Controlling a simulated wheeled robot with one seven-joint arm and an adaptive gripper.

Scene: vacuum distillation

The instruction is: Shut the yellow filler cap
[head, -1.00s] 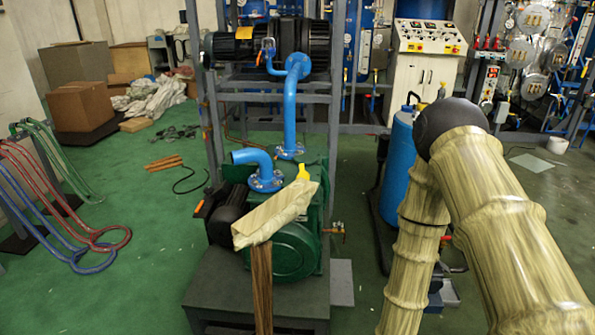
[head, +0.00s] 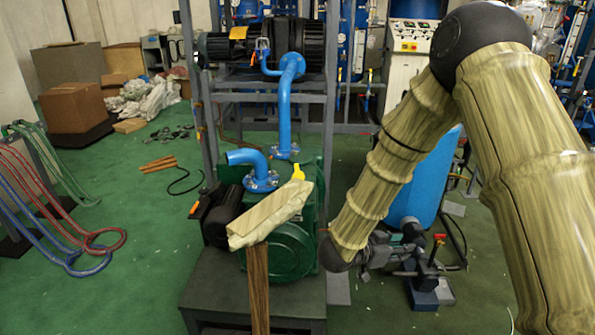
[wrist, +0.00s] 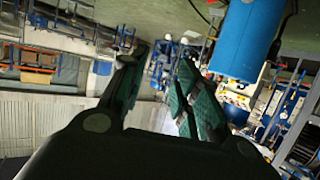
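The yellow filler cap (head: 298,173) is a small bright piece on top of the green pump (head: 291,250), just right of the blue elbow pipe. It is too small for me to tell how its lid stands. My gripper (head: 437,250) is right of the pump, low in front of the blue barrel, well apart from the cap. In the wrist view my gripper (wrist: 158,65) has its two dark green fingers spread with nothing between them. The cap is not seen in the wrist view.
A pale block (head: 270,215) on a brown post hides part of the pump's front. The blue elbow pipe (head: 250,165) and upright blue pipe (head: 285,110) stand close to the cap. The blue barrel (head: 422,195) is to the right.

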